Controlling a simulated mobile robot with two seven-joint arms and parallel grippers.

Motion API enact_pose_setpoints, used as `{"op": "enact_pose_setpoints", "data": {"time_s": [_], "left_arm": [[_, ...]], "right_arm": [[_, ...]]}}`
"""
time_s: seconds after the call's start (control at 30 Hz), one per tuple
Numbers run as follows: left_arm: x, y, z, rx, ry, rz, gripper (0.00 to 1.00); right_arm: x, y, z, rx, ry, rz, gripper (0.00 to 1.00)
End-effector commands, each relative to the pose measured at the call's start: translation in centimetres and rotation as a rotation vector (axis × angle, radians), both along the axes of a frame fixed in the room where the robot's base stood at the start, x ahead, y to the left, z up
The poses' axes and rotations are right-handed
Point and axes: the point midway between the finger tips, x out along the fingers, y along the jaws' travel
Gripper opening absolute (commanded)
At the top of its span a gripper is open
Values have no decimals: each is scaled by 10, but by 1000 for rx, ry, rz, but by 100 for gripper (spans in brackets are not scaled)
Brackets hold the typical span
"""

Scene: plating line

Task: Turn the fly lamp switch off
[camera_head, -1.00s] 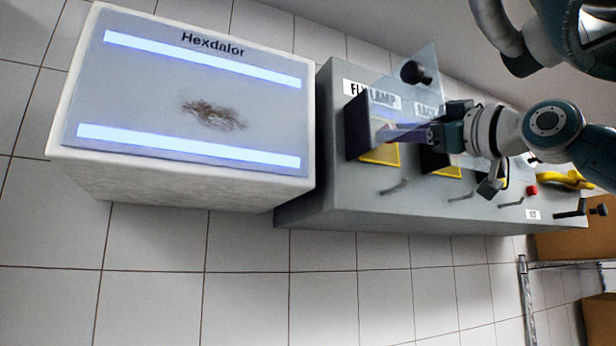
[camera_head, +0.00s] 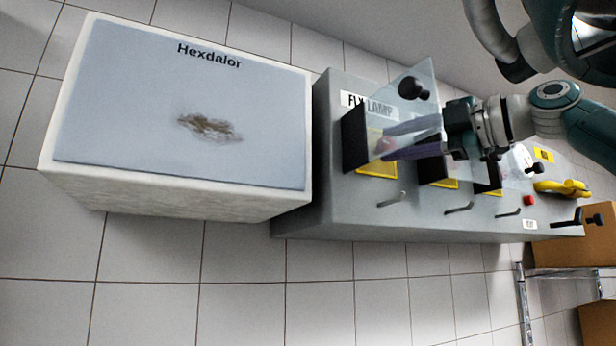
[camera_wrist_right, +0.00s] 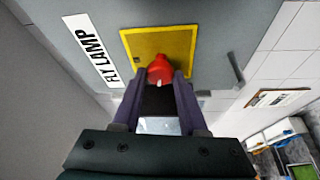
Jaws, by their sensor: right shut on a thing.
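The fly lamp switch is a red knob (camera_wrist_right: 160,70) on a yellow plate (camera_wrist_right: 185,45), beside the "FLY LAMP" label (camera_wrist_right: 92,50). In the head view, the yellow plate (camera_head: 377,169) shows on the grey panel, with the knob (camera_head: 387,144) partly hidden behind the fingers. My right gripper (camera_head: 388,143) is shut on the red knob, its purple fingers on either side of it. A clear cover (camera_head: 425,75) with a black knob stands raised over the switch. My left gripper is not in view.
The grey panel (camera_head: 330,215) carries other yellow-plated switches further right, small levers (camera_head: 392,199) along its front, a red button (camera_head: 528,200) and a yellow handle (camera_head: 562,188). A metal rack and brown boxes (camera_head: 575,245) stand at lower right. Tiled floor in front is clear.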

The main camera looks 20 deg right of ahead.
Motion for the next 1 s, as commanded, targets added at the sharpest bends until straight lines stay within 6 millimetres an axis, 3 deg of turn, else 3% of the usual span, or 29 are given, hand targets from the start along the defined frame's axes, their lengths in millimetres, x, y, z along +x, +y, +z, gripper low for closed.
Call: {"op": "enact_pose_setpoints", "data": {"time_s": [0.4,0.93,0.97,1.0], "left_arm": [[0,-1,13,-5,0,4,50],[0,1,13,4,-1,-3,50],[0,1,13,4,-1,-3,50],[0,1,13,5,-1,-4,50]], "right_arm": [[1,-1,1,-177,-15,-5,0],[1,-1,1,-199,-16,-6,0],[1,-1,1,-199,-16,-6,44],[1,-1,0,-199,-17,-5,49]]}}
